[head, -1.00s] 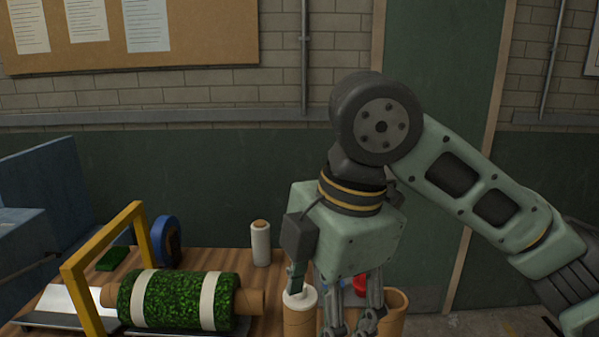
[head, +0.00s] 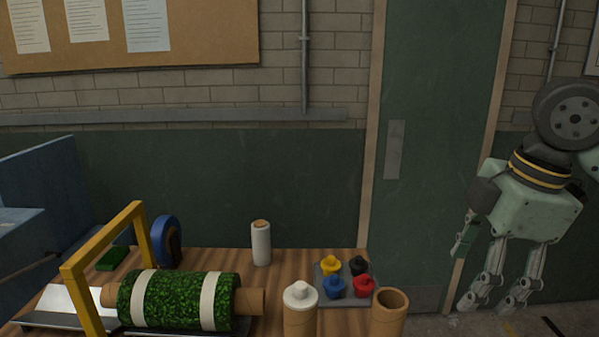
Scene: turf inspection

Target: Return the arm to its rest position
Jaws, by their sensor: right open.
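My right gripper (head: 488,306) hangs at the right side of the head view, pointing down, its fingers apart and empty. It is clear of the wooden table, in front of the green door and over the floor beside the table's right edge. The right arm's upper links run out of the picture at the right. My left gripper is not in view.
The wooden table (head: 262,280) holds a turf roll (head: 180,300) under a yellow frame (head: 137,207), a white roll (head: 261,243), a white-capped cardboard tube (head: 300,310), an open tube (head: 388,312) and a tray (head: 322,270) of coloured knobs. A green door (head: 430,130) stands behind.

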